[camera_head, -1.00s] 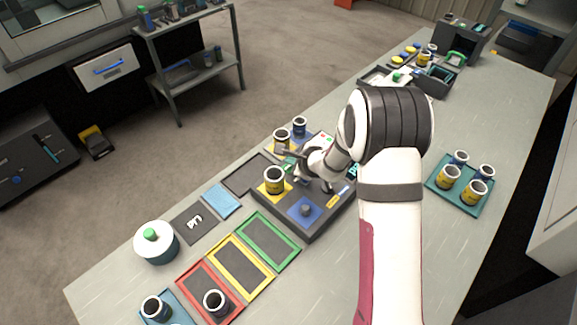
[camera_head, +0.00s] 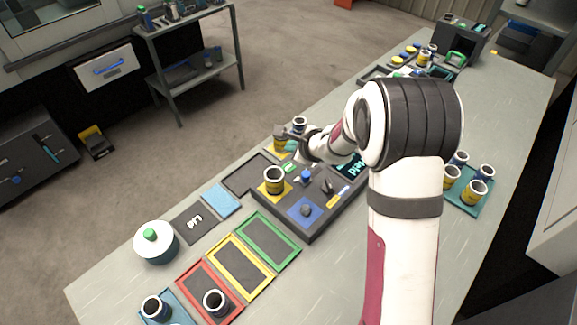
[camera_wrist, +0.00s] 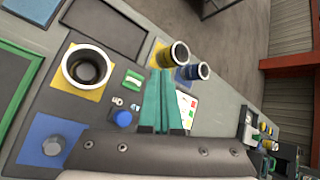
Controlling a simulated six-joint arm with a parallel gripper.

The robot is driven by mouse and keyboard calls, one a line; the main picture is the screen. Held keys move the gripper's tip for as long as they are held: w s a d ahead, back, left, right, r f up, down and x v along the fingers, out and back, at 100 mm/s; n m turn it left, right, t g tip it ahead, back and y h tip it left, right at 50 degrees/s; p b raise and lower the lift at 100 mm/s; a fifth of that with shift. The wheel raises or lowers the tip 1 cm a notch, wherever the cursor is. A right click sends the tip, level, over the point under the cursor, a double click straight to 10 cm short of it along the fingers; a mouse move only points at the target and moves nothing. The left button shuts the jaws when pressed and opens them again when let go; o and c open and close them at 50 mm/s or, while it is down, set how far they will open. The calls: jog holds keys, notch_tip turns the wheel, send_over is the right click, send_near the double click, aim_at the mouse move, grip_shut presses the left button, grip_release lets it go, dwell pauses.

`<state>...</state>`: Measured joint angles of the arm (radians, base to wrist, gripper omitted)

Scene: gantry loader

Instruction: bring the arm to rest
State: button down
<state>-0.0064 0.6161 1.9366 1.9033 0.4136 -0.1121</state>
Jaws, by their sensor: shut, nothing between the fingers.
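My gripper (camera_head: 290,147) is over the back part of the dark station panel (camera_head: 323,218) on the bench. In the wrist view its teal fingers (camera_wrist: 159,100) are together and hold nothing. A yellow-banded cup (camera_head: 274,180) stands on a yellow square of the panel, and it also shows in the wrist view (camera_wrist: 88,68). A second yellow-banded cup (camera_head: 280,138) stands beyond, close by the fingertips in the head view and partly hidden. A blue-banded cup (camera_head: 299,124) stands beside it. My arm covers part of the panel's screen.
A blue knob (camera_head: 306,176) and dark lever (camera_head: 327,186) stand up from the panel. Red, yellow (camera_head: 240,266) and green framed trays lie at the front left, near a white pot (camera_head: 156,243). A teal tray (camera_head: 467,201) with several cups is at right.

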dwell(0.4)
jog(key=s+a+r+n+g+y, duration=0.1)
jog(key=s+a+r+n+y, duration=0.1)
jog(key=s+a+r+n, duration=0.3)
jog(key=s+a+r+n+g+y, duration=0.1)
jog(key=s+r+n, duration=0.2)
jog(key=s+r, duration=0.35)
jog(key=s+r+n+g, duration=0.2)
jog(key=s+n+g, duration=0.15)
jog(key=s, duration=0.55)
jog(key=s+d+f+n+g+h, duration=0.1)
jog(key=s+d+n+h, duration=0.1)
jog(key=s+d, duration=0.3)
jog(key=s+d+f+n+g+h, duration=0.2)
jog(key=s+d, duration=0.3)
jog(key=s, duration=0.9)
jog(key=shift+h, duration=0.7)
